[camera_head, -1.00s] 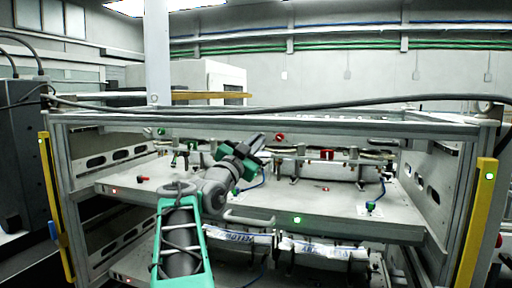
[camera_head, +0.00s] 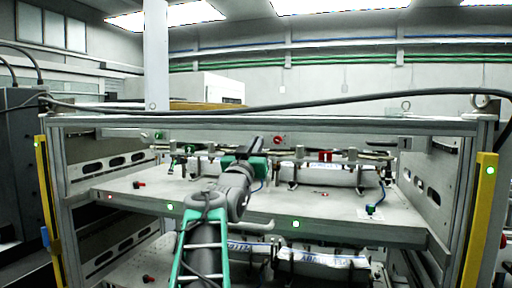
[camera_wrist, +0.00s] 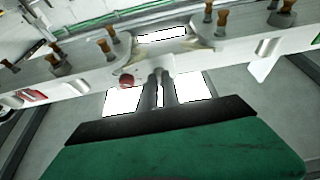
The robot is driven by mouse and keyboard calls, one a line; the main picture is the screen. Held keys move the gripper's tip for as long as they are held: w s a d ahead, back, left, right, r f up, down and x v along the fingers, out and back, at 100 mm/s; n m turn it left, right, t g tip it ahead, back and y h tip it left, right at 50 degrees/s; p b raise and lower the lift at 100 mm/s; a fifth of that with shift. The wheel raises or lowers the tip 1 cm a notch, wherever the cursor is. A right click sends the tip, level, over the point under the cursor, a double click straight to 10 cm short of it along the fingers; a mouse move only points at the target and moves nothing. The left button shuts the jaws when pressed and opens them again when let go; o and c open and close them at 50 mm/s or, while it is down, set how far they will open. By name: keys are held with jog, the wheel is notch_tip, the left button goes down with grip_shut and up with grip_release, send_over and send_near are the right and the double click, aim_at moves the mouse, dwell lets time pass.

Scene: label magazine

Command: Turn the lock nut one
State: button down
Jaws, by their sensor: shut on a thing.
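My gripper (camera_head: 256,143) reaches over the upper shelf to the rail at the back of the rack. In the wrist view its two dark fingers (camera_wrist: 159,76) are close together, their tips at the middle of the pale rail. They are shut on a small part there, which I take to be the lock nut; the fingers hide most of it, so its turn angle cannot be read. A red knob (camera_wrist: 127,80) sits just left of the fingertips, apart from them. A red knob also shows right of the gripper in the head view (camera_head: 278,140).
The shelf (camera_head: 330,212) carries white label rolls behind the rail. Several brass-coloured fittings (camera_wrist: 110,33) stand along the rail. Rack posts (camera_head: 478,205) bound both sides, and a black cable (camera_head: 330,102) crosses the top. The front of the shelf is mostly clear.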

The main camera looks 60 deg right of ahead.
jog(key=shift+a+r, duration=0.1)
jog(key=shift+r, duration=0.1)
jog(key=c, duration=1.6)
grip_release()
jog(key=shift+f, duration=0.1)
jog(key=shift+o, duration=0.2)
jog(key=b+v, duration=0.2)
jog(key=v, duration=0.5)
jog(key=shift+a+f, duration=0.15)
jog(key=shift+a, duration=0.15)
jog(key=shift+s, duration=0.1)
